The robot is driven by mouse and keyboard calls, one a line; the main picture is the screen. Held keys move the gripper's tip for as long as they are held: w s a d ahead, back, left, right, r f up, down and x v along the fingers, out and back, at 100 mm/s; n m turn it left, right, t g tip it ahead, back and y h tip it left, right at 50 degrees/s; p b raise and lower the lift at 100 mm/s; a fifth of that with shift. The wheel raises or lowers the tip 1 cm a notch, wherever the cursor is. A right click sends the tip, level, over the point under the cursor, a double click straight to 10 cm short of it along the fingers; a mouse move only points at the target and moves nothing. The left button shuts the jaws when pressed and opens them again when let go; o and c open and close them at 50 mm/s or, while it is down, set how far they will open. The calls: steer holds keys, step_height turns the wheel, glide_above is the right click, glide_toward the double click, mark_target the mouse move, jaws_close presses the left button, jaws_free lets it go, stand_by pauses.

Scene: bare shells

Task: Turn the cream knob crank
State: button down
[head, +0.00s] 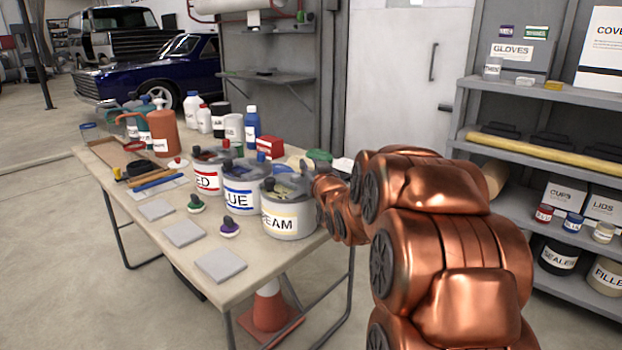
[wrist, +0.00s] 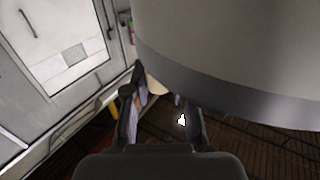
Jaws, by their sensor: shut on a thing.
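The cream can (head: 290,222), a grey pot with a lid and a label partly reading "EAM", stands at the near right end of the table. My copper arm reaches in from the right, and my gripper (head: 312,178) is at the right side of the can's lid, mostly hidden by the arm. In the wrist view the can's grey wall and rim (wrist: 235,60) fill the upper right. My gripper's two dark fingers (wrist: 160,108) are shut on the cream knob (wrist: 155,85), a small pale piece beside the rim. The rest of the crank is hidden there.
The blue can (head: 240,193) and red can (head: 205,178) stand left of the cream can. Lidded knobs (head: 229,227) and grey tiles (head: 220,264) lie at the table's front. A shelf unit (head: 545,130) stands at right. An orange cone (head: 270,310) is under the table.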

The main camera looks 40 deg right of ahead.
mark_target(311, 168)
steer(key=shift+s+a+r+m+g+h+b, duration=0.1)
steer(key=shift+s+a+m+g+h+b, duration=0.1)
steer(key=shift+m+g+h+b, duration=0.45)
steer(key=shift+s+a+m+g+h+b, duration=0.15)
steer(key=shift+m+h, duration=0.3)
steer(key=shift+h, duration=0.5)
steer(key=h+p, duration=0.1)
steer(key=m+g+h, duration=0.1)
steer(key=m+p, duration=0.1)
steer(key=shift+s+a+r+g+h+p, duration=0.2)
steer(key=shift+a+r+g+h+p, duration=0.1)
steer(key=shift+a+g+h, duration=0.1)
steer(key=m+g+h+p, duration=0.1)
steer(key=p, duration=0.1)
steer(key=g+h+p, duration=0.1)
steer(key=p, duration=0.2)
steer(key=m+g+p, duration=0.1)
steer(key=p, duration=0.1)
steer(key=shift+s+a+m+h+p, duration=0.25)
steer(key=shift+a+m+h+p, duration=0.05)
steer(key=shift+h+p, duration=0.1)
steer(key=m+g+p, duration=0.1)
steer(key=p, duration=0.2)
steer(key=shift+a+f+h, duration=0.1)
steer(key=shift+h, duration=0.2)
steer(key=shift+s+a+f+m+g+h+p, duration=0.15)
steer(key=shift+m+g+h+p, duration=0.35)
steer(key=shift+p, duration=0.95)
